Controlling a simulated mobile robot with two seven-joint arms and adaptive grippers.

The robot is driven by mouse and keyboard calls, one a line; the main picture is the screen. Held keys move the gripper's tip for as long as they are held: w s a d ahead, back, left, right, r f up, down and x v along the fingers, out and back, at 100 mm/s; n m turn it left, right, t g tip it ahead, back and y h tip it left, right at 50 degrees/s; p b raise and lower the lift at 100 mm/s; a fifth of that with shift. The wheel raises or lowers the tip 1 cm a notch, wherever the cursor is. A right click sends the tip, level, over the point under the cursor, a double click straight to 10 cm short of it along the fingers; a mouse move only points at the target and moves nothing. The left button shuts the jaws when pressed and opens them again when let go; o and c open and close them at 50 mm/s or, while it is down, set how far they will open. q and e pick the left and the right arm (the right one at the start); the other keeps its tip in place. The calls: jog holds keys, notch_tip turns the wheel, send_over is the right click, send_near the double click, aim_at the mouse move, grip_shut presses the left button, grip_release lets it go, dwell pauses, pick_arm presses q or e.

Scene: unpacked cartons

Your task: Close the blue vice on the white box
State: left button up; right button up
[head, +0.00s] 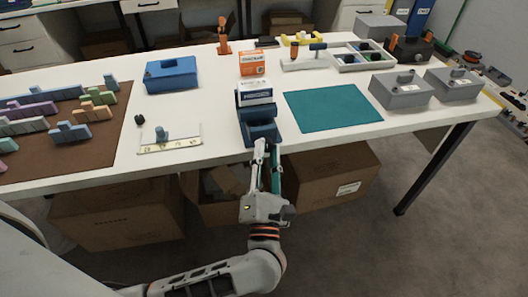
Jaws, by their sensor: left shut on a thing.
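The blue vice (261,132) stands at the front edge of the white table, with its front end towards me. The white box (255,88), with a dark blue band, sits upright between the vice's jaws. From this angle I cannot tell whether both jaws touch it. My left gripper (267,149) reaches up from below the table edge and is shut on the front end of the vice, at its handle. The fingers hide most of the handle. My right gripper is not in view.
An orange and white box (252,63) stands behind the vice. A teal mat (333,107) lies bare to the right, with grey cases (401,90) beyond it. A blue case (171,74) and a small tray (170,142) are to the left. Open cartons (110,213) stand under the table.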

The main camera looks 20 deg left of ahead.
pick_arm(q)
jog(key=shift+m+h+p, duration=0.4)
jog(key=shift+m+p, duration=0.1)
jog(key=shift+m, duration=0.2)
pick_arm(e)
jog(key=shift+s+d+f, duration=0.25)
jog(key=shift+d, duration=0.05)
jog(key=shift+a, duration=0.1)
pick_arm(q)
jog(key=o, duration=1.1)
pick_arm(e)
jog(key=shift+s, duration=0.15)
pick_arm(q)
jog(key=v, duration=1.2)
jog(key=shift+s, duration=0.1)
